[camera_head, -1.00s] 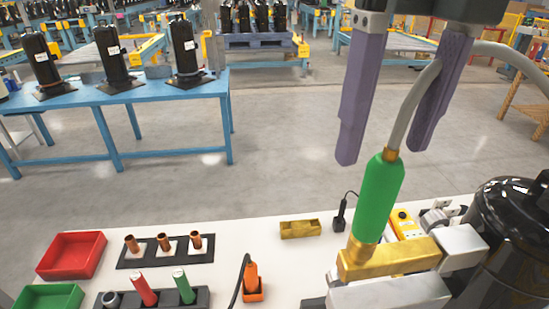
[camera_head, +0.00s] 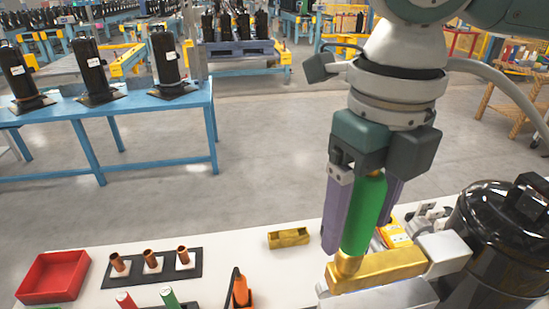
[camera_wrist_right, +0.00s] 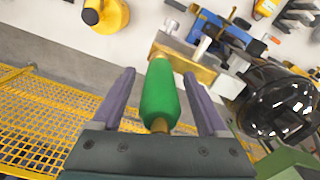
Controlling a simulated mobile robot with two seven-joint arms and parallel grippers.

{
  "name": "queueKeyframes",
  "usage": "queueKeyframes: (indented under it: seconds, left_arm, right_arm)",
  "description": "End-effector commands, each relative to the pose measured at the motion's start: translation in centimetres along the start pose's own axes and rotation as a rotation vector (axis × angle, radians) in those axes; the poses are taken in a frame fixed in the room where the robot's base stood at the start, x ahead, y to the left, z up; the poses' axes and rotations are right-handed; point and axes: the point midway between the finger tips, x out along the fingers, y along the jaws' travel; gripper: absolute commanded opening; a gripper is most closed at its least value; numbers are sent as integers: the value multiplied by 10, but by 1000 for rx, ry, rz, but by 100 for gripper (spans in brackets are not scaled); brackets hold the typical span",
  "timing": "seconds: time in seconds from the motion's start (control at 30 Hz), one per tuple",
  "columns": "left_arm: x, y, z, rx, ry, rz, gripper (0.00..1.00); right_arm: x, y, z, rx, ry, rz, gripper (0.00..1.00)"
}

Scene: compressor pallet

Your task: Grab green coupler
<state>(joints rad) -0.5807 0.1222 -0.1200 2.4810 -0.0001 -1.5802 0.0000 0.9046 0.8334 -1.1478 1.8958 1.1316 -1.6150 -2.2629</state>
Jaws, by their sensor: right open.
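The green coupler (camera_head: 364,214) stands upright, slightly tilted, on a brass block (camera_head: 385,268) beside the black compressor. In the right wrist view the coupler (camera_wrist_right: 160,92) lies between the two open fingers (camera_wrist_right: 162,97), with a visible gap on each side. My left gripper is not in view.
The black compressor (camera_head: 500,235) stands close on the right. A brass tray (camera_head: 288,238), copper fittings (camera_head: 150,260) in a black holder and a red bin (camera_head: 53,277) are on the white table. An orange tool (camera_head: 240,289) is at the front.

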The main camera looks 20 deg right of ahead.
Motion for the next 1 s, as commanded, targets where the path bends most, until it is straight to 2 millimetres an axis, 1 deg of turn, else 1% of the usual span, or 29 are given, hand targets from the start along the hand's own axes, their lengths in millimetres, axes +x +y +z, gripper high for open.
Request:
queueKeyframes:
  seconds: [0.17, 0.83, 1.0]
  left_arm:
    - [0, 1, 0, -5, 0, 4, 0]
    - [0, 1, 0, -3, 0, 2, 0]
    - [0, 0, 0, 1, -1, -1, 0]
  right_arm:
    - [0, 0, 0, 0, 0, 0, 76]
    - [0, 0, 0, 0, 0, 0, 1]
    - [0, 0, 0, 0, -1, 0, 0]
